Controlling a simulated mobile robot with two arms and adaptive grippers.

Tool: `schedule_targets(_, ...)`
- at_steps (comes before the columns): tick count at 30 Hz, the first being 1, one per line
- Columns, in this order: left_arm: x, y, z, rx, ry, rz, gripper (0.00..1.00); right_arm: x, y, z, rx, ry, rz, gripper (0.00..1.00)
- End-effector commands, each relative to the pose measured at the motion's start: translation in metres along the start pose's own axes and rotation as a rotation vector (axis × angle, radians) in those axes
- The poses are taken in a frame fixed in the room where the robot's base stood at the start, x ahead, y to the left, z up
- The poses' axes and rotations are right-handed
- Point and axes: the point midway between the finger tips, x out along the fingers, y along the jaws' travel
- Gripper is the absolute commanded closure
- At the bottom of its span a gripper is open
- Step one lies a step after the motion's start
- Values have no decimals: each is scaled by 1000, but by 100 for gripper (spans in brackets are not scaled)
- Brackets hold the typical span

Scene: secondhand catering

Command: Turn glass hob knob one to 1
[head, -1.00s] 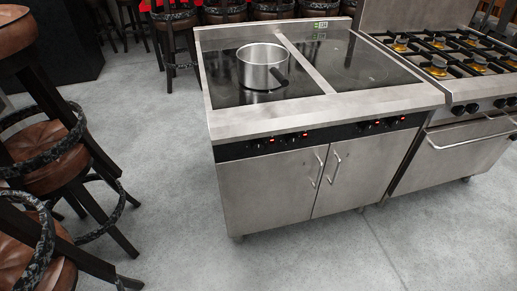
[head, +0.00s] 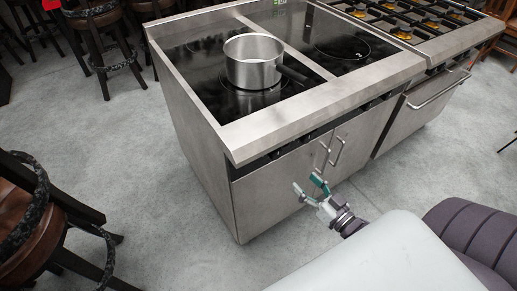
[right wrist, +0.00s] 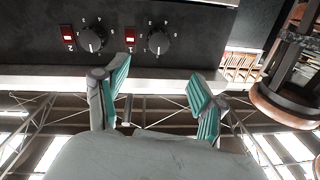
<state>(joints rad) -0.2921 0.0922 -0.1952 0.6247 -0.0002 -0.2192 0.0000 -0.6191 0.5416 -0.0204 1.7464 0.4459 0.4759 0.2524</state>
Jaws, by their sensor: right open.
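The right wrist view, which looks upside down, shows two black knobs on the dark control panel. Knob one (right wrist: 158,41) is the right one, beside a red-lit switch marked 1. A white mark shows on its lower edge, but I cannot tell its exact setting. The glass hob (head: 205,62) stands ahead in the head view; its knobs are mostly hidden under the front rim. My right gripper (head: 307,186) is open and empty in front of the cabinet doors. Its teal-padded fingers (right wrist: 160,78) are apart, short of the panel. My left gripper is out of view.
A second knob (right wrist: 92,40) sits close to knob one. A steel saucepan (head: 252,66) stands on the hob, its dark handle towards the right. Door handles (head: 337,152) stick out below the panel. A gas range (head: 430,45) adjoins at right; stools (head: 100,35) stand at left.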

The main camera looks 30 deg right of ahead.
Motion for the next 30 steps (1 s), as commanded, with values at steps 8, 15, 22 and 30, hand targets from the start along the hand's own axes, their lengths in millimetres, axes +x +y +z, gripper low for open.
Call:
schedule_targets(8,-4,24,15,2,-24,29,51,42,0,-3,0,7,-1,31)
schedule_targets(15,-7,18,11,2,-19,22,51,94,0,-2,0,4,0,31)
schedule_targets(22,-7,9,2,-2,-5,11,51,127,0,-1,-1,2,0,31)
schedule_targets(30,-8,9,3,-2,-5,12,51,137,0,0,-1,0,0,31)
